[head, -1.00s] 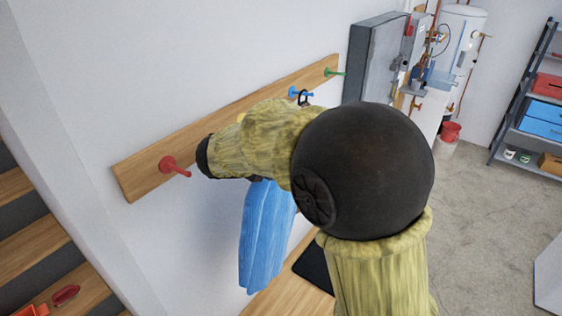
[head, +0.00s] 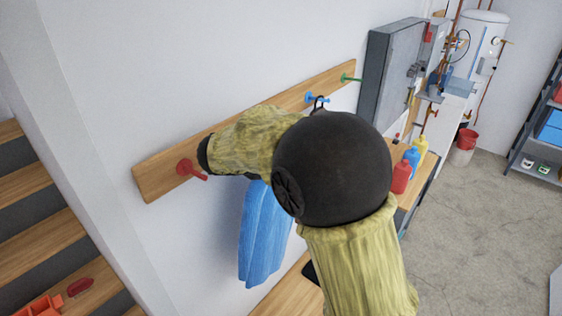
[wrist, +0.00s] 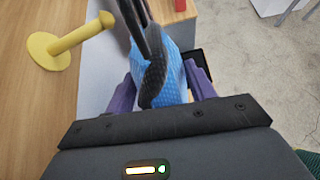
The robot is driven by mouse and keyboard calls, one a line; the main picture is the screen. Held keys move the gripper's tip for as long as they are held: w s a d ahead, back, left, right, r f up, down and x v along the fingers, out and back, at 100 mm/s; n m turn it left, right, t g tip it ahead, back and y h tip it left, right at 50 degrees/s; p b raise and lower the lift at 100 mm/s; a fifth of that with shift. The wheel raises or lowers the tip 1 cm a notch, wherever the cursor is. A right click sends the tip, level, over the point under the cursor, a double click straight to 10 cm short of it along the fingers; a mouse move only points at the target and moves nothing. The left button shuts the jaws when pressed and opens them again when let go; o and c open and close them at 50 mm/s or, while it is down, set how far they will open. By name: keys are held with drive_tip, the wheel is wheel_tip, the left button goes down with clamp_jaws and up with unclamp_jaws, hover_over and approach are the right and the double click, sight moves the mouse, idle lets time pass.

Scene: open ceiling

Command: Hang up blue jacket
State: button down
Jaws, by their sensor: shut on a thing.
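The blue jacket (head: 262,235) hangs close to the white wall, below the wooden peg board (head: 160,178); its top is hidden behind my arm in the head view. A black hook loop, apparently of its hanger, shows at the blue peg (head: 315,98); I cannot tell whether it rests on the peg. In the wrist view, my gripper (wrist: 160,88) has its purple fingers shut on the jacket's upper part (wrist: 170,75), where a dark hanger part (wrist: 143,35) sticks up. A yellow peg (wrist: 62,45) stands to the left of it.
The board also bears a red peg (head: 190,169) and a green peg (head: 349,79). A grey wall cabinet (head: 390,70) is right of the board. Bottles, including a red one (head: 401,177), stand on a bench. Stairs (head: 40,210) are at left; open floor is at right.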

drive_tip(key=shift+w+a+f+p, duration=0.25)
drive_tip(key=shift+w+a+p, duration=0.3)
drive_tip(key=shift+a, duration=0.45)
drive_tip(key=shift+w+a+f+p, duration=0.25)
drive_tip(key=shift+w+a+p, duration=0.1)
drive_tip(key=shift+w+a, duration=0.5)
drive_tip(key=shift+s+a+f, duration=0.1)
drive_tip(key=shift+s+a, duration=0.05)
